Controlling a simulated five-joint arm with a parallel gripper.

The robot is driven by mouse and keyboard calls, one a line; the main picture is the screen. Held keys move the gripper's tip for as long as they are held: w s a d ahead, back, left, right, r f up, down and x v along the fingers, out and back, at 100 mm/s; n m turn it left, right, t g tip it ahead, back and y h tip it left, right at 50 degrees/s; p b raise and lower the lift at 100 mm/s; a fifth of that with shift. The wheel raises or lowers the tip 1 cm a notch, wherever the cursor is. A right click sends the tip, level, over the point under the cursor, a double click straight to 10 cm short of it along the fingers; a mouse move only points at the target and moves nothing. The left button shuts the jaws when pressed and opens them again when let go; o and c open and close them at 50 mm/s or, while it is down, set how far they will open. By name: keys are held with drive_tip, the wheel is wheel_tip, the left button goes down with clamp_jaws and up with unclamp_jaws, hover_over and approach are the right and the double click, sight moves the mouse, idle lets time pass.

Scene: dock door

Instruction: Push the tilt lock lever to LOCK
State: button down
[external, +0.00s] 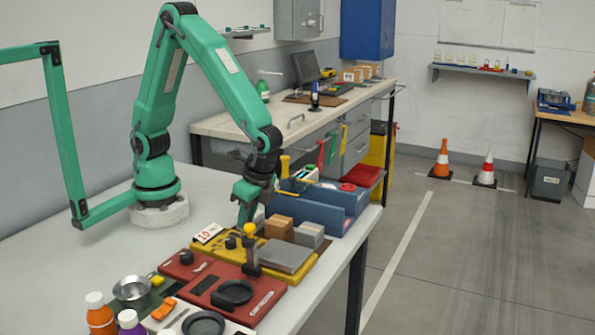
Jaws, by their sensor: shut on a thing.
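A dark upright lever post (252,258) with a round yellow knob (250,230) stands on the red board (208,283) at the front of the bench. My gripper (247,222) reaches down from above, its fingertips at the yellow knob. It looks shut on the knob; the exact contact is small and partly hidden. The post looks about upright. No LOCK marking can be read from here. A dark round disc (232,293) lies on the same board, in front of the post.
A blue bin (322,217) stands close behind. A metal pan (132,291) and bottles (100,315) are at front left. The bench's left part is clear.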

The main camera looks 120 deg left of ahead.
sight(238, 235)
drive_tip(key=shift+s+r+t, duration=0.3)
drive_tip(key=shift+s+t, duration=0.55)
drive_tip(key=shift+t, duration=0.35)
drive_tip(key=shift+s+t, duration=0.75)
drive_tip(key=shift+t, duration=0.35)
drive_tip(key=c, duration=1.3)
unclamp_jaws()
drive_tip(key=r, duration=0.7)
drive_tip(key=shift+s+r, duration=0.35)
